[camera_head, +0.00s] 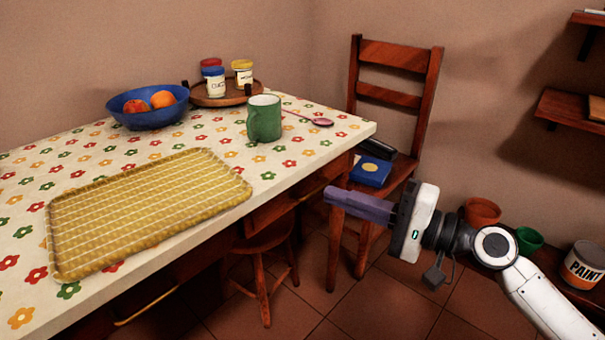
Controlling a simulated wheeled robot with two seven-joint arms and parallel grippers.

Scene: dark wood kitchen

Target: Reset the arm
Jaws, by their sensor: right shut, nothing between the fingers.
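My right gripper (331,195) shows in the head view, right of the middle. Its arm comes in from the lower right and its purple fingers point left, towards the table's right side. The fingers are shut with nothing between them. The gripper is in front of the wooden chair (392,54) and hides part of its lower frame. My left gripper is not in view.
The table (215,133) with a flowered top fills the left. It bears a yellow woven mat (150,205), green mug (264,120), blue fruit bowl (150,118), spoon (320,121) and tray of jars (228,98). Books (371,171) lie on the chair. A stool (263,243) stands below.

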